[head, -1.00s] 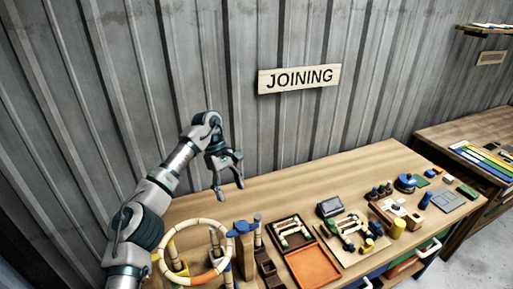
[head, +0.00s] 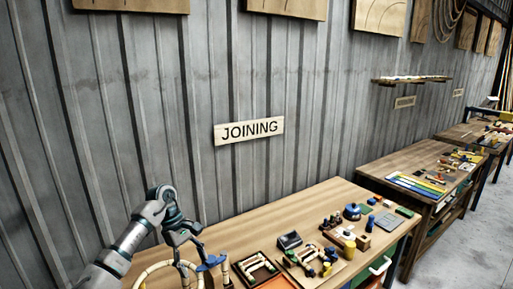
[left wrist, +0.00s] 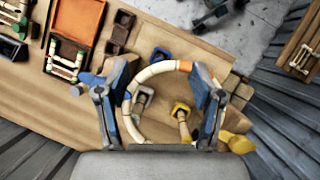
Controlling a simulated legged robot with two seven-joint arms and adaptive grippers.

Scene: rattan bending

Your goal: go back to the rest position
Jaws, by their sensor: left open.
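My left gripper (head: 188,244) shows at the lower left of the head view, its fingers pointing down above the workbench. It is open, with nothing between its fingers. A pale rattan ring (head: 146,272) with orange bands is just below it, partly cut off by the picture's lower edge. In the left wrist view the ring (left wrist: 163,68) shows beyond and between the two spread fingers (left wrist: 162,82). It rests around several coloured pegs on the bench. Whether the gripper touches the ring is not clear, but a gap seems to show. My right gripper is not in view.
The bench (head: 262,218) has bare wood along its back edge by the metal wall. An orange tray (left wrist: 80,22), small boxes and tools crowd its front. A "JOINING" sign (head: 248,130) hangs above. More benches (head: 418,178) stand to the right.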

